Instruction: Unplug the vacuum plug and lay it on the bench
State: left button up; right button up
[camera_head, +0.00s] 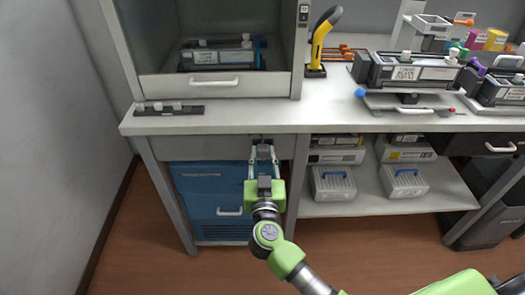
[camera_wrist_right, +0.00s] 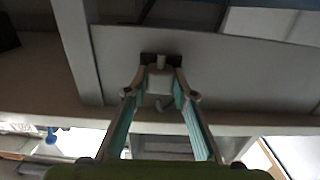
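The vacuum plug (camera_wrist_right: 160,80) is a small pale block against a dark socket plate (camera_wrist_right: 161,59) on the grey panel under the bench, in the right wrist view. My right gripper (camera_head: 263,148) reaches to the bench's front panel. In the wrist view its fingertips (camera_wrist_right: 161,72) stand on both sides of the plug and appear to touch it. The plug seems to be still at the socket plate. In the head view the plug is hidden by the gripper. The bench (camera_head: 240,116) has a clear pale top above the gripper. My left gripper is not in view.
A fume enclosure (camera_head: 215,87) with a cartridge inside stands on the bench at left. A dark strip with pale knobs (camera_head: 168,109) lies near the left front edge. A yellow-black handheld tool (camera_head: 321,40) and cartridge stands are to the right. A blue cabinet (camera_head: 205,180) stands below.

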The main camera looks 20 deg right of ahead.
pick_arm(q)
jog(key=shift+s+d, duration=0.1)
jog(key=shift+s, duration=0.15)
pick_arm(e)
grip_shut()
